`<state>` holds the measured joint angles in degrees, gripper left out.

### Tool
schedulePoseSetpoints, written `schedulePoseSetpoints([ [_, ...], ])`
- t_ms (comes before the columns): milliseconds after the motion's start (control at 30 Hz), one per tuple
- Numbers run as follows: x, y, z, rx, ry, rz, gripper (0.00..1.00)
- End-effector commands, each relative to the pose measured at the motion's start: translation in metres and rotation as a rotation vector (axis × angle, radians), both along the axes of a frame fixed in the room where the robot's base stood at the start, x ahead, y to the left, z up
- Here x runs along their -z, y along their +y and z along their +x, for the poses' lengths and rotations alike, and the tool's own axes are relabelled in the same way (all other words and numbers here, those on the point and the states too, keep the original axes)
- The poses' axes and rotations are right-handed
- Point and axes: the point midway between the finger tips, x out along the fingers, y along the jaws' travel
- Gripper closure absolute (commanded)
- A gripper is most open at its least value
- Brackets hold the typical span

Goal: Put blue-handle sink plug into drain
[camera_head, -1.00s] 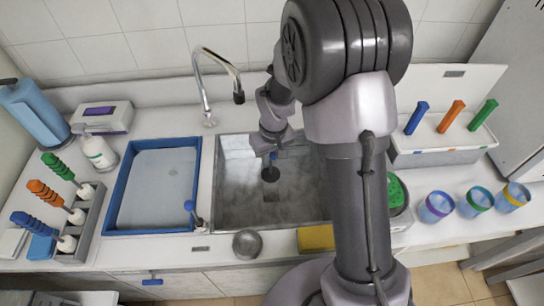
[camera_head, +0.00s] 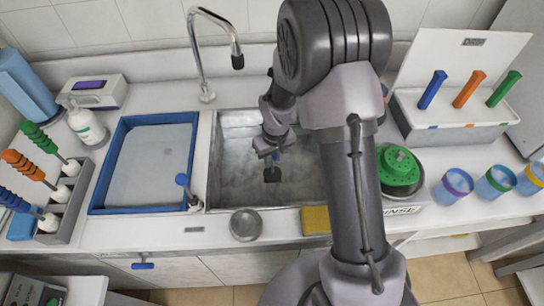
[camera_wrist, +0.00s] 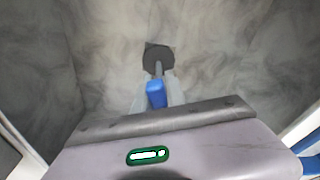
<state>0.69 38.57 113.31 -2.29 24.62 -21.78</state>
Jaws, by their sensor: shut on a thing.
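The sink plug is a dark disc on a short stem with a blue handle. In the head view the plug (camera_head: 272,175) is in the metal sink (camera_head: 232,187), below my gripper (camera_head: 275,157). In the wrist view my gripper (camera_wrist: 155,96) is shut on the blue handle, and the plug's disc (camera_wrist: 159,60) points away from me. A dark angular corner of the drain (camera_wrist: 150,44) shows just past the disc. The disc hides most of the drain. I cannot tell whether the disc touches the sink floor.
A tap (camera_head: 207,94) arches behind the sink. A metal bowl (camera_head: 245,225) and yellow sponge (camera_head: 316,220) sit at the front edge. A green-topped item (camera_head: 398,168) and several cups stand right.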

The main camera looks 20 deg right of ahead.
Motion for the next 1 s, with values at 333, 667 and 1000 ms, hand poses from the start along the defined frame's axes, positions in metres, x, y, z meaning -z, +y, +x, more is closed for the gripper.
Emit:
schedulePoseSetpoints([
  [333,0.0,0.0,0.0,0.0,0.0,0.0,1.0],
  [667,0.007,0.0,0.0,0.0,0.0,0.0,1.0],
  [1000,0.008,0.0,0.0,0.0,0.0,0.0,0.59],
])
